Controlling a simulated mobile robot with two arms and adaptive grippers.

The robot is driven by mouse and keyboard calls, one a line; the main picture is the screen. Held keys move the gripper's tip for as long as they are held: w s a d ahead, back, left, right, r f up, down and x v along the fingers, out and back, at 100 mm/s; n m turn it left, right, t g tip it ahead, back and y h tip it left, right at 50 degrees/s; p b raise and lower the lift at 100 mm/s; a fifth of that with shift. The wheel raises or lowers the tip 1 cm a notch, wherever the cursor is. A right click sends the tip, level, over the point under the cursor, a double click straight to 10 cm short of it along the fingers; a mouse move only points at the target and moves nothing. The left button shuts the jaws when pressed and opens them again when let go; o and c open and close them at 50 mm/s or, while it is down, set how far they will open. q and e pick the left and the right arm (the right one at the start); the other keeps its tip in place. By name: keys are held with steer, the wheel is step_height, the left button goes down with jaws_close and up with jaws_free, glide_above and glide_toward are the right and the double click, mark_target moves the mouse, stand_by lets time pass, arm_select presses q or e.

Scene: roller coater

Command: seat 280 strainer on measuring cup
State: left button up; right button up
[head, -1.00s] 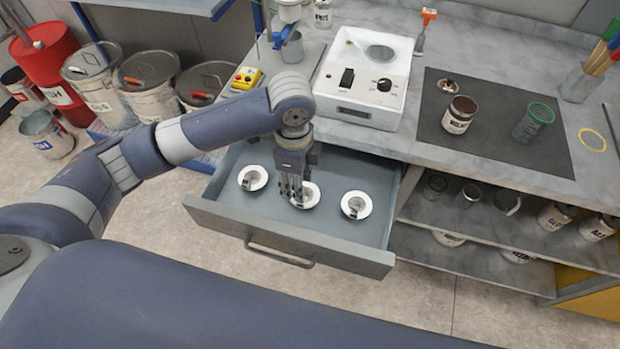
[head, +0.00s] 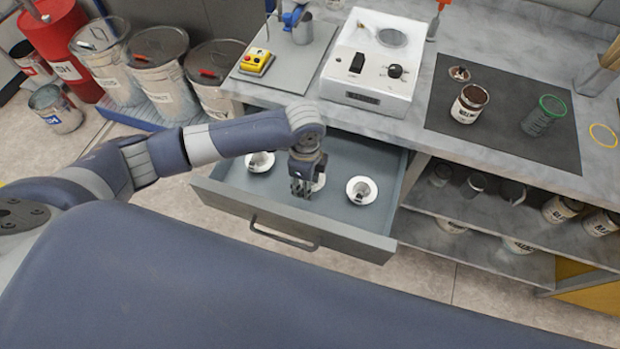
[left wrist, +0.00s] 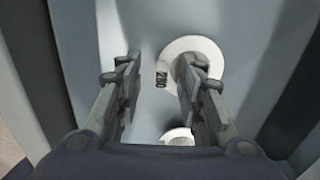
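Three white-rimmed strainers lie in the open drawer: a left one (head: 260,162), a middle one (head: 319,183) partly hidden by my gripper, and a right one (head: 362,190). My left gripper (head: 301,186) points down over the drawer, close to the middle strainer. In the left wrist view its fingers (left wrist: 155,100) are open and apart, with a dark "280" marking (left wrist: 161,80) between them. A white strainer (left wrist: 203,52) is partly behind the right finger, and another white rim (left wrist: 178,137) shows lower down. A green-rimmed cup (head: 545,116), probably the measuring cup, stands on the dark mat.
The drawer's front wall (head: 290,222) and handle face me. On the counter are a white device (head: 368,62), an open brown-filled can (head: 469,103), the dark mat (head: 440,118) and a yellow ring (head: 603,135). Shelves with several containers lie below.

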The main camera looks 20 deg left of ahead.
arm_select(q)
jaws_close()
steer(key=shift+w, duration=0.1)
